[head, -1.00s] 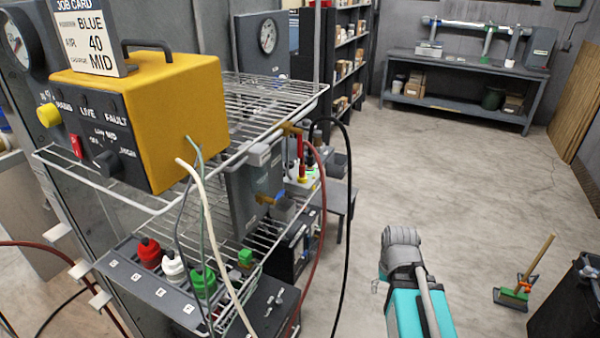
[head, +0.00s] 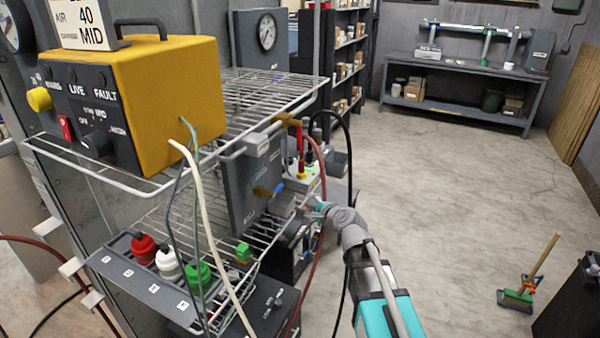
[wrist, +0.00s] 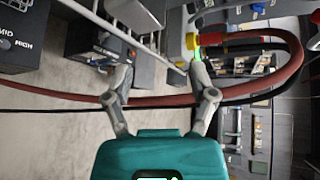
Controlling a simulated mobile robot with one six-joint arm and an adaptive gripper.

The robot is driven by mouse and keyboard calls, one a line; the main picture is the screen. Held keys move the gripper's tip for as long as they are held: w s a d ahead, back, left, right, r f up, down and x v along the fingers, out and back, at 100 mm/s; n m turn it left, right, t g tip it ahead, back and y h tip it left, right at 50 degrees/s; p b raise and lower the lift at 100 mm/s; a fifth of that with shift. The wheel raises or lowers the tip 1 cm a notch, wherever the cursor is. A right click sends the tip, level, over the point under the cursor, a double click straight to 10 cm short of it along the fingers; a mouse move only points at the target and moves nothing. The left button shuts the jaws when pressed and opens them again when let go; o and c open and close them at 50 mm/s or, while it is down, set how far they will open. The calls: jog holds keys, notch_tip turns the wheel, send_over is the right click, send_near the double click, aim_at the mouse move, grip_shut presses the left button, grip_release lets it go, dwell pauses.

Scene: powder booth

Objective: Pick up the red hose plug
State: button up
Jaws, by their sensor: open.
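I cannot tell for certain which is the red hose plug. My gripper (head: 312,207) reaches in at the right side of the shelf. In the wrist view my gripper (wrist: 155,82) is open, its fingers apart, with nothing held between them.
A red hose (wrist: 150,102) and a black hose (head: 347,150) loop close to my gripper. The wire shelf (head: 270,90) carries a yellow box (head: 180,95) with loose cables. A grey bench (head: 460,85) stands at the back. The floor on the right is mostly clear.

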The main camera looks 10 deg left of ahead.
aim_at(302, 164)
jog(key=w+a+r+m+t+h+b, duration=0.1)
jog(key=w+m+t+h, duration=0.1)
jog(key=m, duration=0.8)
jog(key=w+a+r+m+t+h+b, duration=0.1)
jog(key=w+m+t+h+b, duration=0.1)
jog(key=m, duration=0.7)
jog(key=shift+w+a+r+m+t+h, duration=0.35)
jog(key=shift+w+t+h, duration=0.45)
jog(key=shift+w+t, duration=0.75)
jog(key=shift+w+g, duration=0.25)
jog(key=shift+w, duration=0.1)
jog(key=shift+w+a+f, duration=0.1)
jog(key=shift+w+a, duration=0.15)
jog(key=shift+w, duration=1.15)
jog(key=shift+w+a+r, duration=0.1)
jog(key=shift+w+a, duration=0.1)
jog(key=shift+w, duration=1.15)
jog(key=shift+w+a+f, duration=0.1)
jog(key=shift+w+a, duration=0.15)
jog(key=shift+w, duration=1.15)
jog(key=shift+w+a, duration=0.25)
jog(key=shift+w, duration=1.05)
jog(key=shift+w+a, duration=0.2)
jog(key=shift+w, duration=1.05)
